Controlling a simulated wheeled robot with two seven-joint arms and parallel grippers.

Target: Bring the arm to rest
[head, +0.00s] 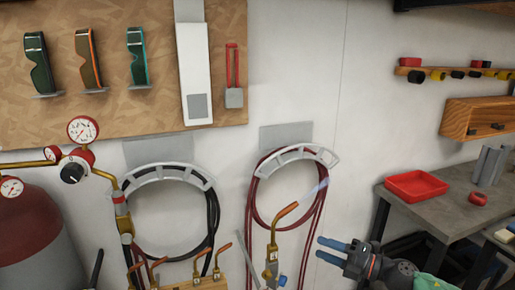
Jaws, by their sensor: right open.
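My right gripper (320,247) is at the lower right of the head view, its two blue fingers pointing left. The fingers are apart with nothing between them. A brass torch (271,252) with a copper tip stands upright just left of the fingers, apart from them as far as I can tell. A pale blue streak like a flame shows off its tip. My left gripper is not in view.
A brass rack (205,284) with several copper tips is at the bottom. Hoses hang on two wall hooks (168,174) (292,155). A red cylinder (30,222) with gauges stands left. A workbench (440,212) with a red tray (416,186) is at right.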

